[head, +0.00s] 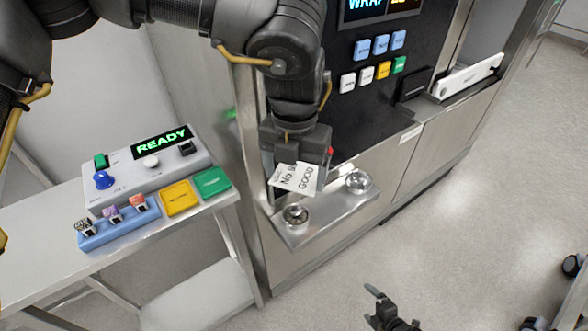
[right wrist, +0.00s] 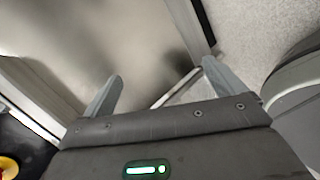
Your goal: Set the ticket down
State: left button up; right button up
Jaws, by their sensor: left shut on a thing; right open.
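My right gripper (head: 388,308) is low in the head view, above the floor and apart from the shelf. In the right wrist view its two fingers (right wrist: 163,88) are spread with nothing between them.
Two round metal cups (head: 296,215) (head: 358,181) stand on the shelf, either side of the ticket. On the left table are a grey "READY" console (head: 150,168), a blue rack (head: 117,226) with small stamps, a yellow pad (head: 179,198) and a green pad (head: 212,182).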

jog(key=s+f+m+g+h, duration=0.1)
jog(key=s+f+m+g, duration=0.2)
jog(key=s+f+m, duration=0.3)
jog(key=s+d+f+m+g+h, duration=0.1)
jog(key=s+f+m, duration=0.5)
jog(key=s, duration=0.9)
jog(key=s+d+f+m+g+h, duration=0.1)
jog(key=s+f+m+g, duration=0.3)
jog(key=s, duration=0.6)
notch_tip(320, 180, down, 2)
jog(key=shift+s+d+f+m+g+h, duration=0.15)
jog(key=shift+d+f+m+g+h, duration=0.2)
jog(key=shift+m+h, duration=0.5)
